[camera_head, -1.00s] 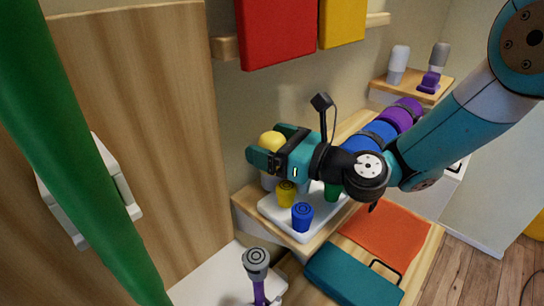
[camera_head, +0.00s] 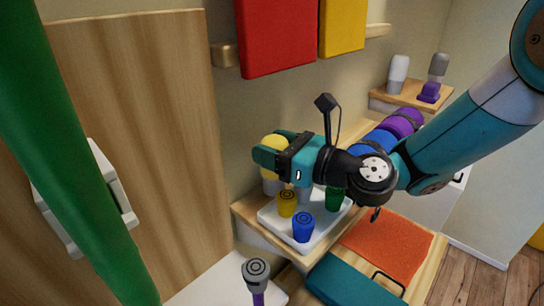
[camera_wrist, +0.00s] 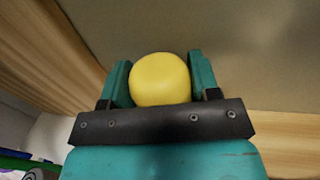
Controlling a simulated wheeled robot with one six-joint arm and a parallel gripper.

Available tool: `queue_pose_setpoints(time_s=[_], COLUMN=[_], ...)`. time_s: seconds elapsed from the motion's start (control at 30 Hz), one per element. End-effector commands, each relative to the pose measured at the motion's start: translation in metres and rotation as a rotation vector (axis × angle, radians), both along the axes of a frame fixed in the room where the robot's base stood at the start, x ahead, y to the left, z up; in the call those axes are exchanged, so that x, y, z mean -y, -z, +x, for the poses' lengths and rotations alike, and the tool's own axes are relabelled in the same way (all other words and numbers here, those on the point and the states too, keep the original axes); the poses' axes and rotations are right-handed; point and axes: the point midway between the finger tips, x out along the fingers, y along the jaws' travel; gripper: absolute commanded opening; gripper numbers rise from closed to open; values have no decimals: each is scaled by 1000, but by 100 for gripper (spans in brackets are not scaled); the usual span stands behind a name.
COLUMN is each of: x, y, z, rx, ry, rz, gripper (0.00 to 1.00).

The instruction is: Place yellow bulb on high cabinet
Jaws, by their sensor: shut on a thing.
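The yellow bulb (camera_wrist: 160,79) is a rounded yellow piece held between the two teal fingers of my gripper (camera_wrist: 160,72) in the wrist view. In the head view my gripper (camera_head: 274,148) is shut on the yellow bulb (camera_head: 269,168), above the back left of the white tray. The fingers hide part of the bulb. A pale grey part shows just below the bulb. I cannot tell for certain which surface is the high cabinet; a tall wooden panel (camera_head: 135,110) stands at the left.
The white tray (camera_head: 272,222) holds a yellow cup (camera_head: 287,204), a blue cup (camera_head: 303,227) and a green one (camera_head: 334,199). Blue and purple rolls (camera_head: 398,126) lie behind my arm. A small wooden shelf (camera_head: 390,95) is at the back right. Red and yellow panels (camera_head: 276,35) hang above.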

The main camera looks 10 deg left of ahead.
Motion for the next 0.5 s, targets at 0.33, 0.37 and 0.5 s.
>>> queue_pose_setpoints(time_s=[0.33,0.37,0.5], x=[0,7,34], y=[-62,-56,-53], z=[-1,-3,-18], rx=[9,3,2], ry=[0,3,5], rz=[4,2,2], gripper=[21,21,21])
